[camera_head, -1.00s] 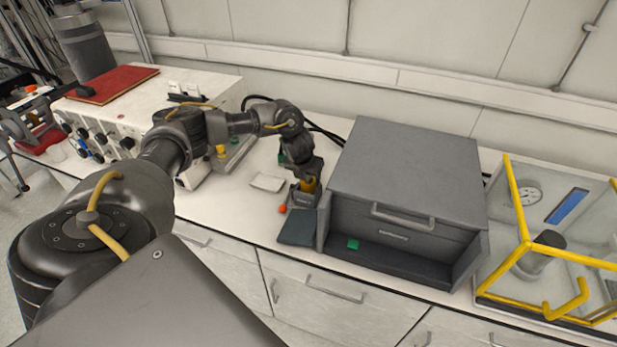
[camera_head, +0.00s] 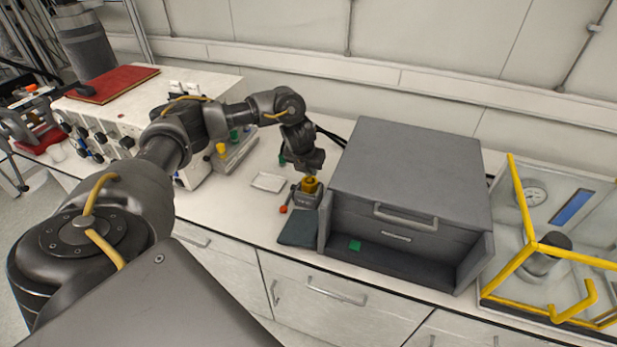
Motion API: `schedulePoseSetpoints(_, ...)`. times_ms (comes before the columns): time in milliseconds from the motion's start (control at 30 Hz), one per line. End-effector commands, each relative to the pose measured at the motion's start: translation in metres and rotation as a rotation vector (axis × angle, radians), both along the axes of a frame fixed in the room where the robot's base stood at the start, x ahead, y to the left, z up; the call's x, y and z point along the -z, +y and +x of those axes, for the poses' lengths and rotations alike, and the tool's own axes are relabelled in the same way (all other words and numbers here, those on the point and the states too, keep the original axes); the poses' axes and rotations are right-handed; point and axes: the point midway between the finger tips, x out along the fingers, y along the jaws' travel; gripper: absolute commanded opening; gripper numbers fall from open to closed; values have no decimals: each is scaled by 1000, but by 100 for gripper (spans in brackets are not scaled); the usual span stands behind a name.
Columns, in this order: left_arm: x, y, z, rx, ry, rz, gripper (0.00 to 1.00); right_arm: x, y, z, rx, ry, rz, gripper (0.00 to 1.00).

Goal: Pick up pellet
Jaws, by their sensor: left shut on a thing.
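My left gripper (camera_head: 311,172) is just above a yellow cup-like piece (camera_head: 310,185), which stands in a small dark grey holder (camera_head: 306,199) on the bench. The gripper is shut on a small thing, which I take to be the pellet. The pellet is too small and too hidden by the fingers to make out. My right gripper is not in view.
A large grey box (camera_head: 408,175) with an open front stands just right of the holder, with a green block (camera_head: 355,245) inside. A dark mat (camera_head: 298,228), a small white tray (camera_head: 268,182) and an orange-red piece (camera_head: 284,209) lie nearby. A yellow-framed clear case (camera_head: 520,230) stands at right.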

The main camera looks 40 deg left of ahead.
Motion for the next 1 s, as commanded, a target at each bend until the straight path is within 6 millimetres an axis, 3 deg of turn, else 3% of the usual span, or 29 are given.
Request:
schedulePoseSetpoints(133,-25,-8,-16,7,-6,2,4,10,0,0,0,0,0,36)
schedulePoseSetpoints(333,-71,-20,-44,6,-6,4,4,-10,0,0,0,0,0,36)
schedulePoseSetpoints(700,-98,-51,-109,5,-2,2,4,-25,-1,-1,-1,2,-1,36)
schedulePoseSetpoints(1000,-103,-60,-126,2,-1,1,4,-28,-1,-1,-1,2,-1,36)
